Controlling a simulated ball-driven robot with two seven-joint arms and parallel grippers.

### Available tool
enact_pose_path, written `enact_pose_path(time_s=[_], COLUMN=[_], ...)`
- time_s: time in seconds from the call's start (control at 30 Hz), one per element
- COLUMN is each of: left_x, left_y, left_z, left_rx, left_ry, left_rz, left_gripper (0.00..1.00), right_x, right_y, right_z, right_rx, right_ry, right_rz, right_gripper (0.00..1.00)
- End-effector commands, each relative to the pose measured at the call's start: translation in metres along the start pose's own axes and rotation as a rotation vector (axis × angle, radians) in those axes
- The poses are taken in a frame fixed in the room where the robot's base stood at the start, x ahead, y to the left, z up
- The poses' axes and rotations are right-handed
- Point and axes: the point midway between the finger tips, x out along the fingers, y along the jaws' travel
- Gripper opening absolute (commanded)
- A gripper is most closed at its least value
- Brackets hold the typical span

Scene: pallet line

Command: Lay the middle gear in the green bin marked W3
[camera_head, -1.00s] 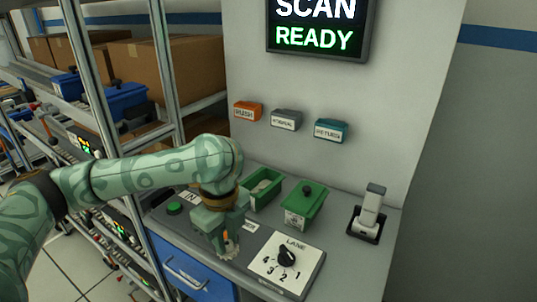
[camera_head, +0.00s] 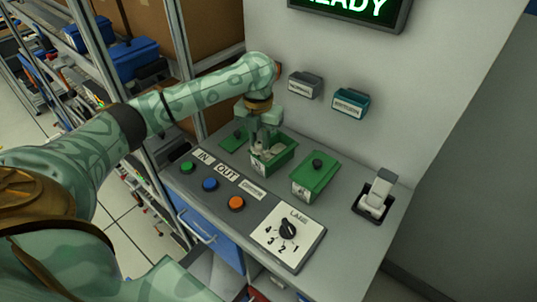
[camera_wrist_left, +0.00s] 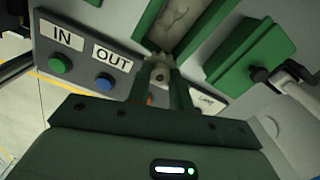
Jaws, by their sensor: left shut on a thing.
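My left gripper (camera_head: 262,147) is at the open green bin (camera_head: 285,166), over its left part in the head view. In the left wrist view the gripper (camera_wrist_left: 161,82) is shut on a small grey gear (camera_wrist_left: 161,73) with a hole in its middle. The gear is just outside the near end of the open bin (camera_wrist_left: 208,38) in that picture; its height is hard to judge. Pale things lie in the bin, unclear in shape. A second green bin (camera_head: 316,178) has a lid with a black knob. The bin markings are too small to read. My right gripper is out of view.
A flat green lid (camera_head: 234,139) lies left of the open bin. Green (camera_head: 187,168), blue (camera_head: 210,184) and orange (camera_head: 236,204) buttons and a lane dial (camera_head: 288,230) are in front. A scanner (camera_head: 378,190) stands in its cradle at the right.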

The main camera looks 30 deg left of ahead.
Motion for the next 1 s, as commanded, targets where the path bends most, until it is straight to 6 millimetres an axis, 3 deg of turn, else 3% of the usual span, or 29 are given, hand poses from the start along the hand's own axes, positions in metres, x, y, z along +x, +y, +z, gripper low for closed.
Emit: enact_pose_path(time_s=[0.03,0.1,0.37,0.57,0.97,1.0], left_x=[0.018,0.028,0.041,0.073,0.075,0.075], left_y=[-0.003,-0.004,-0.006,-0.006,-0.006,-0.006], left_z=[0.008,0.016,0.032,0.033,0.033,0.033], left_rx=[-0.003,-0.002,-0.002,-0.002,-0.001,-0.001], left_ry=[0.005,0.005,0.000,0.003,-0.001,-0.002], left_rz=[-0.002,-0.001,0.000,0.001,0.002,0.001], left_gripper=[0.00,0.00,0.00,0.00,0.00,0.30], right_x=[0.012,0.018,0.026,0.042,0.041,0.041], right_y=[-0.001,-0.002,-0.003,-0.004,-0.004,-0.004], right_z=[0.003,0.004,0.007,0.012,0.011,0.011], right_rx=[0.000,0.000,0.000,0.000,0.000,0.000], right_ry=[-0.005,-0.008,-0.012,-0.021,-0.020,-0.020], right_rz=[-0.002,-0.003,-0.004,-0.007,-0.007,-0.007], right_gripper=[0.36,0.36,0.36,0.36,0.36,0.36])
